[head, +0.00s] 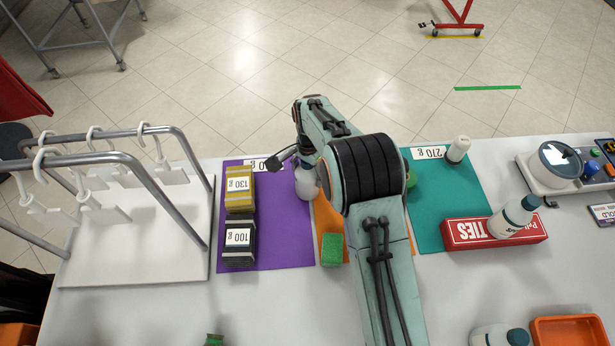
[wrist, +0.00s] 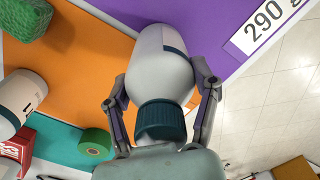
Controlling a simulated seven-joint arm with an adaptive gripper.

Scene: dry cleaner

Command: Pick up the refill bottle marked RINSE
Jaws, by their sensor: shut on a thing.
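A white bottle (head: 306,184) with a teal cap is at the right edge of the purple mat (head: 290,235) in the head view, partly hidden by my arm. The wrist view shows this bottle (wrist: 160,68) between the fingers of my gripper (wrist: 161,88), one finger on each side of its body. My gripper is shut on it, with the cap towards my palm. No marking on it is readable, so I cannot tell whether it says RINSE. I cannot tell whether its base touches the mat.
Yellow (head: 239,189) and black (head: 238,239) blocks and a green sponge (head: 332,249) stand nearby. A hanger rack (head: 160,128) is left.

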